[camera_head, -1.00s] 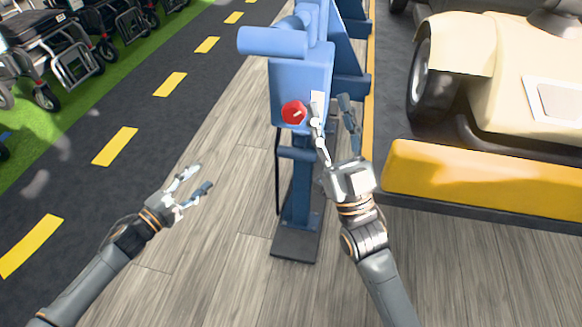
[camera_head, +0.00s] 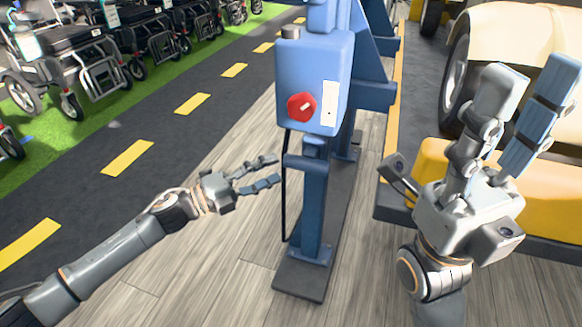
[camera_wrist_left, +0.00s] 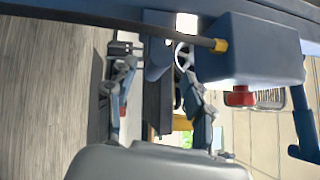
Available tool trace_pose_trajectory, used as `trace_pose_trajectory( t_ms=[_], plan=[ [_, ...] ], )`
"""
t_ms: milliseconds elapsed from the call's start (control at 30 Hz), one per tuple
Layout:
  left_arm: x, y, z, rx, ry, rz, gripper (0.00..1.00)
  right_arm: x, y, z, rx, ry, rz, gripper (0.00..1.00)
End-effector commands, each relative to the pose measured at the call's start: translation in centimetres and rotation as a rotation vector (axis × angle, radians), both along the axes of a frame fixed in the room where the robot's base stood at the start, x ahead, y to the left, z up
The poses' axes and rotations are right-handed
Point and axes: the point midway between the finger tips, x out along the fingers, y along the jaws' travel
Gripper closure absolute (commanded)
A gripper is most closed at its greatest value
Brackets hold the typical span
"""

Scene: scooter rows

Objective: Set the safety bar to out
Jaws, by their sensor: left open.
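A blue post machine (camera_head: 314,75) stands in the middle of the head view, with a red round knob (camera_head: 301,107) and a white plate (camera_head: 329,103) on its box. I cannot tell which part is the safety bar. My left gripper (camera_head: 279,169) is open, left of the post and below the box, level with a short blue crosspiece (camera_head: 304,162). In the left wrist view the open fingers (camera_wrist_left: 158,62) have blue parts beyond them, with the red knob (camera_wrist_left: 239,97) to their right. My right gripper (camera_head: 528,85) is open and empty, raised right of the post.
A black cable (camera_head: 284,200) hangs down the post's left side to a dark base plate (camera_head: 302,277). A cream vehicle with a yellow bumper (camera_head: 432,160) is on the right. Wheelchair-like scooters (camera_head: 75,60) line the left. The wooden floor at front is clear.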

Motion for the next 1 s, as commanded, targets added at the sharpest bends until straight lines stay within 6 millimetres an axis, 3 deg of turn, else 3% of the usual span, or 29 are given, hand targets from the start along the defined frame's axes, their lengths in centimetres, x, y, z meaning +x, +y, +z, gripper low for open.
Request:
trace_pose_trajectory(
  t_ms=[100, 300, 700, 967, 1000],
  plan=[
    [1.1, -2.2, 0.2, -0.002, -0.003, -0.001, 0.48, -0.4, 0.1, 0.1, -0.001, -0.028, -0.001, 0.6],
    [2.2, -4.3, 0.5, 0.0, 0.0, 0.0, 0.48, -0.8, 0.1, 0.6, -0.003, -0.054, -0.003, 0.6],
    [2.6, -5.0, 0.8, 0.0, 0.001, 0.002, 0.48, -0.9, 0.2, 0.9, -0.005, -0.062, -0.004, 0.6],
    [2.6, -5.0, 0.8, -0.001, 0.001, 0.001, 0.99, -0.9, 0.2, 0.9, -0.005, -0.062, -0.004, 0.6],
    [2.6, -5.0, 0.8, -0.001, 0.001, 0.001, 1.0, -0.9, 0.2, 0.9, -0.005, -0.062, -0.004, 0.6]
  ],
)
